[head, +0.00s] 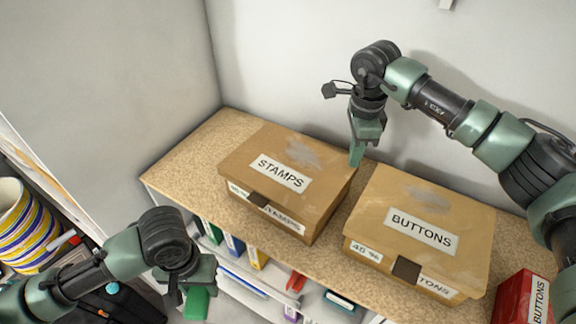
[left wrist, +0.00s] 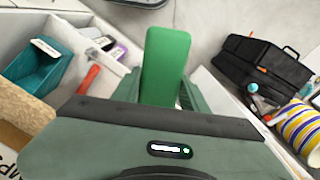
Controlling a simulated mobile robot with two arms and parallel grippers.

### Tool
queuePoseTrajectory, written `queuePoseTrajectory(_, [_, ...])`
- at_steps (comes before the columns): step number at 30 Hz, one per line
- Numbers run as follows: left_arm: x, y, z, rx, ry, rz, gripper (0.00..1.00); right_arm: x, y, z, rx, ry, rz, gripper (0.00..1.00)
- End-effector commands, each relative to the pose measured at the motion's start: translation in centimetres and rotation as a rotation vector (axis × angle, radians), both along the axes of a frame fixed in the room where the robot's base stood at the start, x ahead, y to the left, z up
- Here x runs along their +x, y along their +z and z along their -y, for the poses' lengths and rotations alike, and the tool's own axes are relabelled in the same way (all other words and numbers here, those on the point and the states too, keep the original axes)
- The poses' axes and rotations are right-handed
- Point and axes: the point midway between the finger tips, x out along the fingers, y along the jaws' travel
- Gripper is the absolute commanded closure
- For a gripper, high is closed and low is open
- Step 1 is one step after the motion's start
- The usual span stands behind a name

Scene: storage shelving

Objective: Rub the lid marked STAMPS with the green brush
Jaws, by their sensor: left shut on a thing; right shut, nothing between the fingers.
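The lid marked STAMPS (head: 240,164) is on a brown cardboard box on the speckled shelf top. A grey smudge shows on its upper part. My left gripper (head: 190,289) is low in front of the shelving, to the left of and below the STAMPS box and apart from it. It is shut on the green brush (head: 196,305), whose flat green body also shows in the left wrist view (left wrist: 166,65). Bristles cannot be made out. My right gripper (head: 356,156) is shut and empty, pointing down near the back right corner of the STAMPS lid.
A box marked BUTTONS (head: 385,198), also smudged, stands right of the STAMPS box across a narrow gap. A red BUTTONS box (head: 510,298) is at the far right. Lower shelves hold binders. A striped pot (head: 22,225) and a black case (left wrist: 262,70) are at the side.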

Motion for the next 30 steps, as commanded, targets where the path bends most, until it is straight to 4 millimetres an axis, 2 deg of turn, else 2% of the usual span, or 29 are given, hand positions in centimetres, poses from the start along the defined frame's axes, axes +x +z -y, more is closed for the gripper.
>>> queuePoseTrajectory(17, [0.0, -1.0, 0.0, 0.0, 0.0, 0.0, 0.89, 0.0, -1.2, 0.0, 0.0, 0.0, 0.0, 1.0])
queuePoseTrajectory(23, [0.0, -0.6, 0.0, 0.0, 0.0, 0.0, 0.89, 0.0, -0.5, 0.0, 0.0, 0.0, 0.0, 1.0])
queuePoseTrajectory(30, [0.0, 0.2, 0.0, 0.0, 0.0, 0.0, 0.89, 0.0, 1.4, 0.0, 0.0, 0.0, 0.001, 1.0])
